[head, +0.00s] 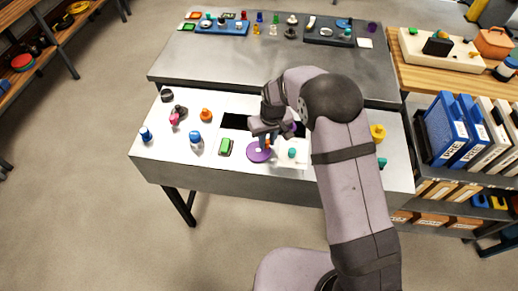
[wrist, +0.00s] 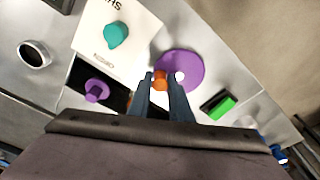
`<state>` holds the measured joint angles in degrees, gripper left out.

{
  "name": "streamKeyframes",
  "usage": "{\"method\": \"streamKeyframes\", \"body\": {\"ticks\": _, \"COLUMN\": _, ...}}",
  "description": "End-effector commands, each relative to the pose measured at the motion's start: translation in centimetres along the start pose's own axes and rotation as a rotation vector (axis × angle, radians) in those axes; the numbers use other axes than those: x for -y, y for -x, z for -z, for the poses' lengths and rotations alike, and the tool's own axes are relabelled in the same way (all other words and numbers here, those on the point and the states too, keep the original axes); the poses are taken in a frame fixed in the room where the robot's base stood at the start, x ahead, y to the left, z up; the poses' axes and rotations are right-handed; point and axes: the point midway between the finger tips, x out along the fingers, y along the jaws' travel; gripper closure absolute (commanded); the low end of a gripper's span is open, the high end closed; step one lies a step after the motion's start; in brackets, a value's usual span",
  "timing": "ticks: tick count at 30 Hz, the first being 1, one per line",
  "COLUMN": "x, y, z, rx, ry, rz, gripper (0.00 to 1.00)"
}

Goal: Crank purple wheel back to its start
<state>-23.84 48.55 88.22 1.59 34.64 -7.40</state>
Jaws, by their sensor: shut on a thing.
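The purple wheel (head: 258,153) is a flat disc on the front part of the white-topped table, and it also shows in the wrist view (wrist: 186,62). An orange handle (wrist: 160,80) stands at the wheel's edge. My gripper (head: 265,143) is over the wheel's edge, pointing down. In the wrist view its two blue-grey fingers (wrist: 164,78) are closed on the orange handle, one on each side. The fingers hide part of the handle and wheel.
A white panel with a teal knob (wrist: 116,36) is right beside the wheel. A dark opening (head: 235,122) lies behind, with another purple piece (wrist: 97,90) there. A green block (head: 225,147), blue knobs and an orange knob (head: 206,114) stand to the left.

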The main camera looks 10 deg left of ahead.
Motion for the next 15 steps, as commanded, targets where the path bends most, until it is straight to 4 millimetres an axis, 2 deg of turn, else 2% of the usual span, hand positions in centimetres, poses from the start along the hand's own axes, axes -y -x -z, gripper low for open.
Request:
{"method": "streamKeyframes", "body": {"ticks": 6, "x": 0.14, "y": 0.19, "z": -1.06, "rx": 0.002, "ry": 0.0, "rz": 0.001, "gripper": 0.94}}
{"method": "streamKeyframes", "body": {"ticks": 15, "x": 0.15, "y": 0.17, "z": -1.16, "rx": 0.001, "ry": 0.0, "rz": 0.0, "gripper": 0.94}}
